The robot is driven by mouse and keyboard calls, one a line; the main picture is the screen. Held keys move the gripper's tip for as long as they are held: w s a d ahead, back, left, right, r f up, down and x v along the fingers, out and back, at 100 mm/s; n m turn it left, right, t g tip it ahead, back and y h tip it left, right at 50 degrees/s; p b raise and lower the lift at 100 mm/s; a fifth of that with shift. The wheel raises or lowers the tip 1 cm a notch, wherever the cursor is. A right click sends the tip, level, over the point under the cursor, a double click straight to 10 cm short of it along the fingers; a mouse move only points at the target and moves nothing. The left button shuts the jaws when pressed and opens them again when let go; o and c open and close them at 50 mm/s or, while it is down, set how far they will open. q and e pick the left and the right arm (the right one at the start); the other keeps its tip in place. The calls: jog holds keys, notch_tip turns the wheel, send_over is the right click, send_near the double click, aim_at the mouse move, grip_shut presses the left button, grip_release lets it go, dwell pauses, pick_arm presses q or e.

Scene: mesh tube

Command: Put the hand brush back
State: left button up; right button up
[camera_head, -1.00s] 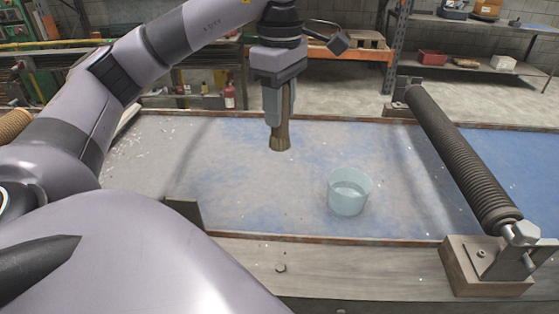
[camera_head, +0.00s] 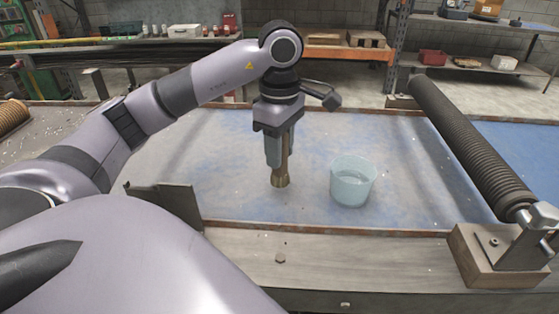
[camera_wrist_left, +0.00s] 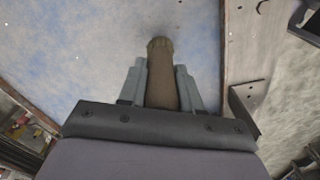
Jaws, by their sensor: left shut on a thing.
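The hand brush (camera_head: 282,177) is held upright in my left gripper (camera_head: 274,158), bristle end down, just left of a translucent light-blue cup (camera_head: 353,181). The brush end looks low over the blue-stained table surface (camera_head: 235,150); I cannot tell whether it touches. In the left wrist view the brush (camera_wrist_left: 161,80) lies between the two grey fingers of the gripper (camera_wrist_left: 161,82), its brown handle running away from the camera. The cup stands upright and looks empty. My right gripper is not in view.
A dark ribbed roller (camera_head: 470,140) on a wooden block (camera_head: 490,262) lies along the right side. A dark metal bracket (camera_head: 168,203) stands at the front left. A wooden rail (camera_head: 330,262) runs along the front. The table behind the cup is clear.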

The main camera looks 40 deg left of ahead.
pick_arm(q)
notch_tip(320, 180, down, 3)
jog(key=shift+r, duration=0.15)
jog(key=o, duration=1)
jog(key=shift+o, duration=0.2)
jog(key=shift+r, duration=0.15)
notch_tip(320, 180, up, 12)
jog(key=p, duration=0.3)
jog(key=shift+p, duration=0.3)
